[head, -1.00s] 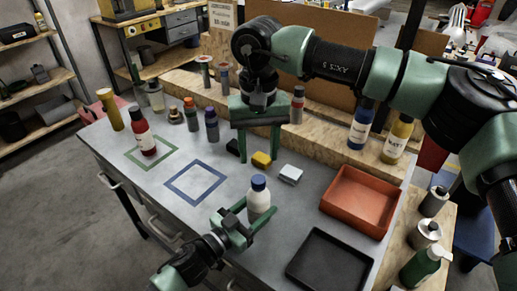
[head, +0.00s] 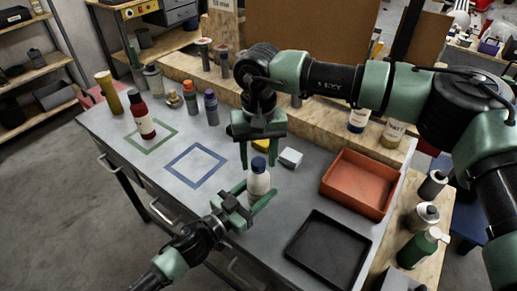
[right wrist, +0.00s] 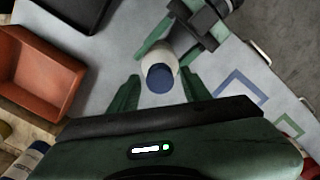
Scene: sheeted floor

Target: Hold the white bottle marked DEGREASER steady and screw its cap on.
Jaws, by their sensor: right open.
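The white bottle (head: 259,183) stands upright on the grey table with a blue cap (head: 258,163) on its top. Its label is not readable, and how tightly the cap sits cannot be told. My left gripper (head: 261,188) reaches in low from the left, with one finger on each side of the bottle's body; whether they press on it is unclear. My right gripper (head: 258,158) is open and points down over the bottle, its fingers apart on either side of the cap. In the right wrist view the cap (right wrist: 160,78) lies between the right fingertips, with visible gaps.
A small white block (head: 290,158) and a yellow one (head: 261,145) lie just behind the bottle. A black tray (head: 290,258) and an orange bin (head: 326,190) are to the right. A red bottle (head: 142,115) and several others stand at the back left. The blue outlined square (head: 170,170) is empty.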

